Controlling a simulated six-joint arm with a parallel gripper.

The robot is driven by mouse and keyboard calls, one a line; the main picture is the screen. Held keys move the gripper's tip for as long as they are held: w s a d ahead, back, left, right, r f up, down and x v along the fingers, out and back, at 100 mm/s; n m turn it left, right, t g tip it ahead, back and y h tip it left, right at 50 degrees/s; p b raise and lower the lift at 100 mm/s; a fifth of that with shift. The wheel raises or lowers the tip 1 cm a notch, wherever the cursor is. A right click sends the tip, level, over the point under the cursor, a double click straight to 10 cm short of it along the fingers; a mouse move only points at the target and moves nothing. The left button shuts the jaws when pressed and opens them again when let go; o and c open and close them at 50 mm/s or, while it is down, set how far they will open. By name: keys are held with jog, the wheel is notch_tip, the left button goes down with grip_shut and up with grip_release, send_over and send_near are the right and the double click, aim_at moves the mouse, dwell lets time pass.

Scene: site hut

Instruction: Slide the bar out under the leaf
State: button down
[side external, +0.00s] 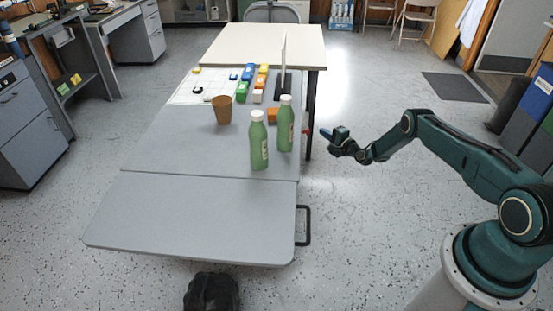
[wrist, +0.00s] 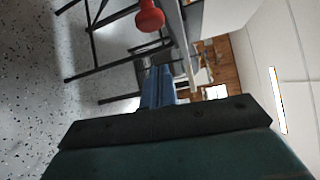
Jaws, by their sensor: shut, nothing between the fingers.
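The grey leaf (side external: 190,222) extends the near end of the table and looks about level with it. A black loop-shaped bar end (side external: 304,226) sticks out a little from under the leaf's right edge; the rest of it is hidden. My gripper (side external: 323,133) is in the air to the right of the table, beyond and above the bar and apart from it. Its blue fingers (wrist: 157,82) are closed together and empty in the wrist view. A red knob (wrist: 150,16) shows ahead of them; it is small at the table's right edge (side external: 308,131).
Two green bottles (side external: 259,142) (side external: 285,125), a brown cup (side external: 222,110) and several coloured blocks (side external: 248,72) stand on the table (side external: 170,140). The leaf top is bare. A dark rounded object (side external: 211,292) is on the floor before it. Floor right of the leaf is clear.

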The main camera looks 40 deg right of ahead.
jog(key=shift+w+a+r, duration=0.1)
jog(key=shift+w+a, duration=0.6)
jog(key=shift+w, duration=0.2)
jog(key=shift+w+a, duration=0.65)
jog(key=shift+w, duration=0.2)
dwell(0.4)
jog(key=shift+s+a, duration=0.1)
dwell(0.5)
jog(key=s+a, duration=1.1)
jog(key=a, duration=0.1)
jog(key=shift+s, duration=0.2)
dwell(0.3)
jog(key=shift+d, duration=0.2)
dwell(0.4)
